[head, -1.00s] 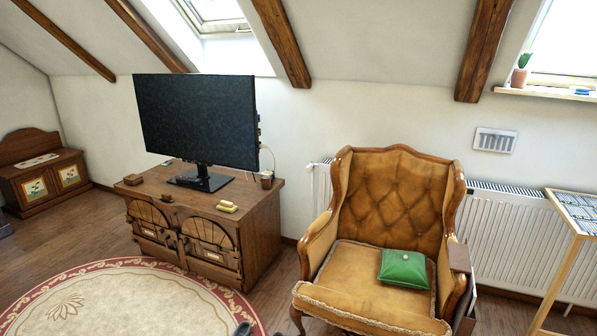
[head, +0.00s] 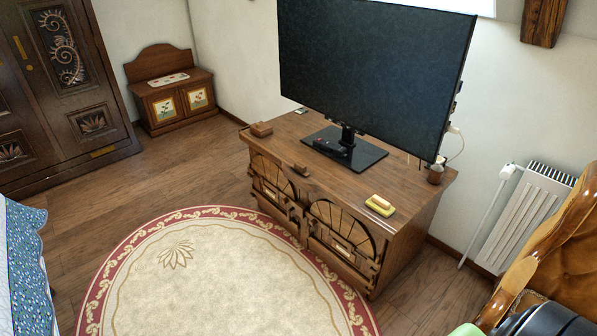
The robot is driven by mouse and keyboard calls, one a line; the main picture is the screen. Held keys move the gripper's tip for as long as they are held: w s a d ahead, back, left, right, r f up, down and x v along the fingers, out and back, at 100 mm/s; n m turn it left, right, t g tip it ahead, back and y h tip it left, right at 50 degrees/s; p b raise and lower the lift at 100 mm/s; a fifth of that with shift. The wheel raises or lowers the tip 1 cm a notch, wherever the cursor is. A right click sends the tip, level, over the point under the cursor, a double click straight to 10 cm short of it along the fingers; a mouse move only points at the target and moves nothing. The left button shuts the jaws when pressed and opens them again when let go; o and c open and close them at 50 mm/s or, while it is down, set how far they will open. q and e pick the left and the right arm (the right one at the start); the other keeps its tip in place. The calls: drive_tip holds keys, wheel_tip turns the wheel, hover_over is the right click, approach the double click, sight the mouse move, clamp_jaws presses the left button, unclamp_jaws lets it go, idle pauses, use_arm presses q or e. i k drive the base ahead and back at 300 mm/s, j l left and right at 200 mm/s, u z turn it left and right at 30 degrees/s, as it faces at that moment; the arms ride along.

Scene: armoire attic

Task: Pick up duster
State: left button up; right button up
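A small yellow block with a paler top (head: 380,205), which looks like the duster, lies on the front right part of the wooden TV cabinet's top (head: 405,190). It lies clear of the TV stand, near the front edge. Neither gripper's fingers show in the head view. A dark rounded part with green beside it shows at the bottom right corner; it looks like part of my own arm, cut off by the frame.
A large TV (head: 375,75) stands on the cabinet, with a small brown cup (head: 436,174) and a small wooden box (head: 261,129). A round rug (head: 215,275) covers the floor in front. An armchair (head: 560,240) and a radiator (head: 525,215) stand at right.

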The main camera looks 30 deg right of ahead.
sight(376, 203)
drive_tip(key=i+j, duration=0.1)
drive_tip(key=i, duration=0.5)
drive_tip(key=i+z, duration=0.15)
drive_tip(key=i, duration=0.4)
drive_tip(key=i+j, duration=0.2)
drive_tip(key=i, duration=0.4)
drive_tip(key=l+z, duration=0.05)
